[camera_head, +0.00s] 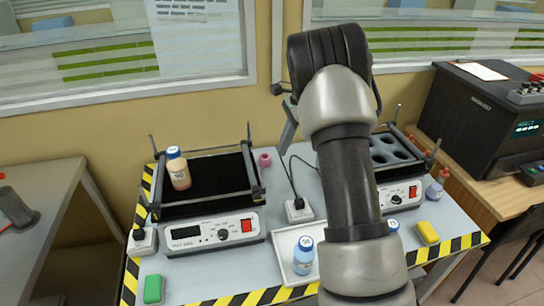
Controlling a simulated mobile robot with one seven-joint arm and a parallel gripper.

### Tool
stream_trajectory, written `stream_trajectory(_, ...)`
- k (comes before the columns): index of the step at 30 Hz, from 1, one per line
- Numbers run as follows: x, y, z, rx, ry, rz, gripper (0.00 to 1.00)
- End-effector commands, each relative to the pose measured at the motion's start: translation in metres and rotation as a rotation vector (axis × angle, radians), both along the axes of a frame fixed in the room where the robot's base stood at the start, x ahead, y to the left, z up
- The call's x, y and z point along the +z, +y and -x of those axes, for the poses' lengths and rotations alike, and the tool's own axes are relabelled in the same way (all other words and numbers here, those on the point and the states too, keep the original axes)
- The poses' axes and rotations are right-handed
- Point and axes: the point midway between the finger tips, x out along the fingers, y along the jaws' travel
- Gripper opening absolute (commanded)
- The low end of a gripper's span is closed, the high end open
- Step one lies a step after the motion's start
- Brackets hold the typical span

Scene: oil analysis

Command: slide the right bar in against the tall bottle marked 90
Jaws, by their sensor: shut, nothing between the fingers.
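A tall bottle (179,171) with a blue cap and pale orange contents stands upright on the black platform of the left shaker (213,233). Its label is too small to read. It stands towards the platform's left side. The right bar (251,169) runs along the platform's right edge, with a wide bare gap between it and the bottle. The left bar (157,186) runs along the left edge, close to the bottle. My arm rises through the middle of the view.
A second shaker (399,194) with a round-holed rack stands partly behind my arm. A white tray (283,269) holds a blue-capped bottle (303,256). A black plug (298,203) with cables, a green block (153,289) and a yellow block (428,232) are on the table.

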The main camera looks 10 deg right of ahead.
Motion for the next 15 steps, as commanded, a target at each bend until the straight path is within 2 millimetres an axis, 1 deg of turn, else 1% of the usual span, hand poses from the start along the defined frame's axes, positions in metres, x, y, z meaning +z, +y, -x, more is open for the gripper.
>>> stream_trajectory(5,-0.032,0.011,0.001,0.003,0.004,-0.001,0.0)
stream_trajectory(12,-0.081,0.026,0.002,0.004,0.004,0.0,0.0)
stream_trajectory(14,-0.089,0.031,0.002,0.005,0.003,-0.001,0.0)
stream_trajectory(15,-0.087,0.04,0.001,0.007,-0.001,-0.001,0.0)
